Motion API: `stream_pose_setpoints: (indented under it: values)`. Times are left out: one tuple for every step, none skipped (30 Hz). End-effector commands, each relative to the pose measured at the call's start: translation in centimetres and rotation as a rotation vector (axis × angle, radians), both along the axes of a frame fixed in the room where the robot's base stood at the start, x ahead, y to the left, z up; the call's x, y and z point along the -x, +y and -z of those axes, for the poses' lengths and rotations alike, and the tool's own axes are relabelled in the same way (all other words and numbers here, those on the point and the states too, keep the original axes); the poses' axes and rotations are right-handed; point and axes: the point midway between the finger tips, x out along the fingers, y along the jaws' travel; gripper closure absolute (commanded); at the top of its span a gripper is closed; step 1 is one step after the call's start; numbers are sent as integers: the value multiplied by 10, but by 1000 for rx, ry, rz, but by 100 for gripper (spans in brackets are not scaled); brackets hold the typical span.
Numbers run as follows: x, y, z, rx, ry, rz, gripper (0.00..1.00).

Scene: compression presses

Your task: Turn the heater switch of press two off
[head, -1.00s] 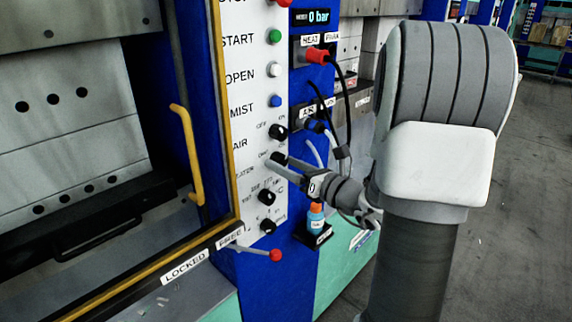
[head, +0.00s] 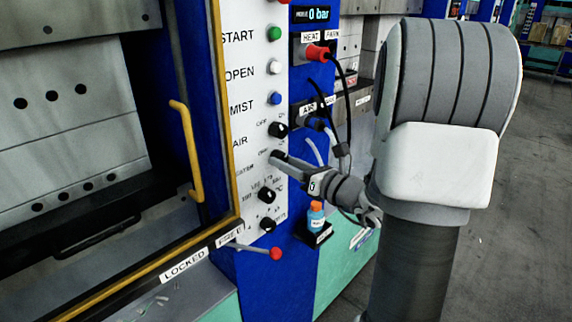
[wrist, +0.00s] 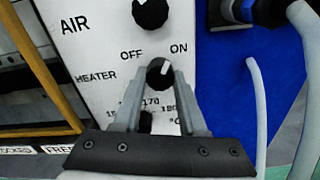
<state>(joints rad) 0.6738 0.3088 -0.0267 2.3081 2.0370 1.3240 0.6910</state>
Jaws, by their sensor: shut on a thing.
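The heater switch (wrist: 159,75) is a black round knob with a white mark, on the white panel of the press, beside the word HEATER. Its white mark points up and right, toward ON; OFF is printed at upper left. My gripper (wrist: 158,80) has one finger on each side of this knob and is shut on it. In the head view my gripper (head: 280,158) reaches the panel from the right, and its fingers partly hide the knob. No press number is readable.
The air knob (head: 278,130) sits just above and a temperature knob (head: 266,195) just below. A red-tipped lever (head: 275,253) and a small blue bottle (head: 316,216) are lower down. Cables and hoses (head: 340,130) hang right of the panel. A yellow door handle (head: 188,150) stands left.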

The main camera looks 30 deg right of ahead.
Motion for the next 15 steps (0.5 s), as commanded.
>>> stream_pose_setpoints:
  values:
    - [0,0,3,20,-8,0,100]
    - [0,0,3,34,-14,0,100]
    - [0,0,4,54,-21,0,100]
    - [0,0,4,72,-27,0,100]
    - [0,0,4,91,-35,0,100]
    - [0,0,5,118,-45,0,100]
    - [0,0,5,140,-54,1,100]
    - [0,0,5,163,-61,0,100]
    - [0,0,6,197,-74,-1,100]
    - [0,0,6,221,-83,-1,100]
    - [0,0,7,248,-92,-1,100]
    - [0,-1,7,283,-106,0,100]
    - [0,-1,7,311,-117,1,100]
    - [0,-1,7,337,-127,1,100]
    - [0,-1,7,374,-139,1,100]
